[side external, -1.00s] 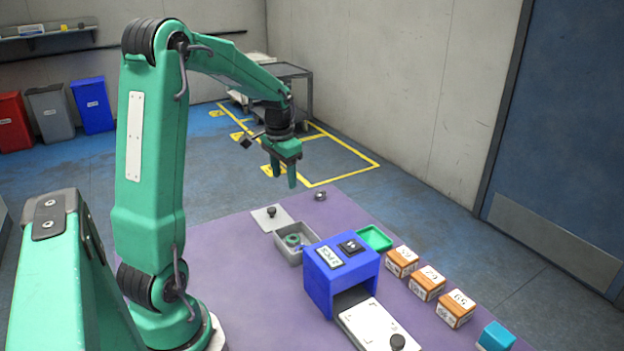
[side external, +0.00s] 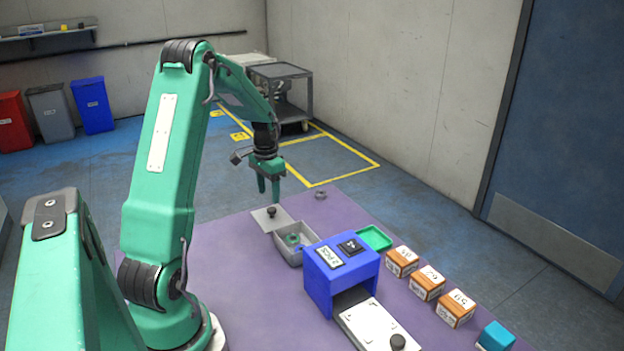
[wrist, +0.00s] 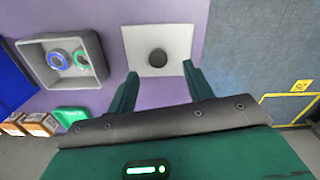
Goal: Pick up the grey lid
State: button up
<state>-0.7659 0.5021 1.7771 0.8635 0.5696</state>
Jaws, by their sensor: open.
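The grey lid (side external: 266,222) is a flat light-grey square with a dark round knob (side external: 271,212). It lies on the purple table beside the open grey box (side external: 283,244). My gripper (side external: 268,198) is open and empty, pointing down above the lid, with a gap between fingertips and knob. In the wrist view the lid (wrist: 140,42) lies just beyond my open fingers (wrist: 160,80), and its knob (wrist: 157,58) is roughly centred between them. The grey box (wrist: 100,75) is at left there, holding a blue ring (wrist: 57,60) and a green ring (wrist: 81,59).
A blue machine (side external: 338,280) with a white plate (side external: 372,328) stands right of the box. A green tray (side external: 374,237), several orange-and-white boxes (side external: 428,283) and a teal block (side external: 496,337) lie further right. A small metal ring (side external: 320,195) sits near the back edge.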

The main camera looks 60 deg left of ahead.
aim_at(271, 209)
jog(key=shift+f, duration=0.25)
jog(key=shift+w+d+f, duration=0.1)
jog(key=shift+f, duration=1.2)
jog(key=shift+d+f, duration=0.1)
jog(key=shift+f, duration=1.15)
jog(key=c, duration=1.1)
jog(key=shift+o, duration=0.2)
jog(key=shift+r, duration=0.1)
